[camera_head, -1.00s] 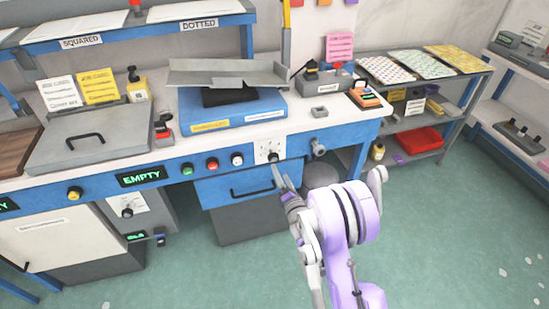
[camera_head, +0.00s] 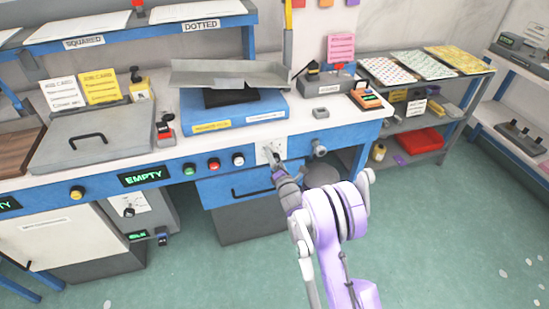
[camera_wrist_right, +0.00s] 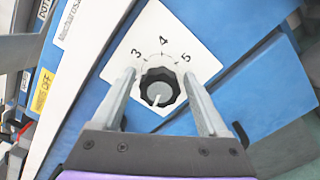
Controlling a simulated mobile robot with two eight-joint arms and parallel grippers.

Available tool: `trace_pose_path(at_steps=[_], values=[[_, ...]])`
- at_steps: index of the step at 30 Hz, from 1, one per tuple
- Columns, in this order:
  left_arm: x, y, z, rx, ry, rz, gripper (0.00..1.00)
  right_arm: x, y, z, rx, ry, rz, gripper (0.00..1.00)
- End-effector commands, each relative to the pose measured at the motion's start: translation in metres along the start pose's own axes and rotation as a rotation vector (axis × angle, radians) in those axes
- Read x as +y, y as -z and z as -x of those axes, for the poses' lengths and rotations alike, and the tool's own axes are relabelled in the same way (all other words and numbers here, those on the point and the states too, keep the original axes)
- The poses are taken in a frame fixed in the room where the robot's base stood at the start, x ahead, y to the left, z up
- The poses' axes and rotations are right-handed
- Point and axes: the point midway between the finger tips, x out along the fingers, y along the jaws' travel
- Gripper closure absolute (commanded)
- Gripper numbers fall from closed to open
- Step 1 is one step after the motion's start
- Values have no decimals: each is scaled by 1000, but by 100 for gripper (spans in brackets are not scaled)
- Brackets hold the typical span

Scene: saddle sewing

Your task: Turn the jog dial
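The jog dial (camera_wrist_right: 159,88) is a black ribbed knob with a white pointer on a white plate marked 3, 4 and 5 (camera_wrist_right: 165,45). In the right wrist view the two fingers of my right gripper (camera_wrist_right: 162,90) are open, one on either side of the dial, with gaps visible between finger and knob. In the head view my right gripper (camera_head: 272,160) is at the white dial plate (camera_head: 279,146) on the blue front panel and hides most of the knob. My left gripper is not in view.
Green, red and white buttons (camera_head: 214,163) sit left of the dial plate. A grey round fitting (camera_head: 320,149) sticks out to its right. A blue drawer with a black handle (camera_head: 250,191) is below. The floor in front is clear.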

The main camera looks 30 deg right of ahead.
Motion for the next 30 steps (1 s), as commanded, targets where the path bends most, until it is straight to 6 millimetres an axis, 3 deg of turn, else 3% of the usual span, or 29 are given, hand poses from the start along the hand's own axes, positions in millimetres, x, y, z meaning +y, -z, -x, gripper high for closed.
trace_pose_path(at_steps=[2, 12, 22, 30], values=[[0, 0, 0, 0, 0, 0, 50, 0, 0, 0, 0, 0, 0, 40], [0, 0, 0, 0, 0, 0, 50, 0, 0, 0, 0, 0, 0, 100], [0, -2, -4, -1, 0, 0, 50, -1, 0, 0, 0, 1, -46, 100], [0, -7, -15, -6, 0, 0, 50, -2, 1, 0, 0, 1, -216, 100]])
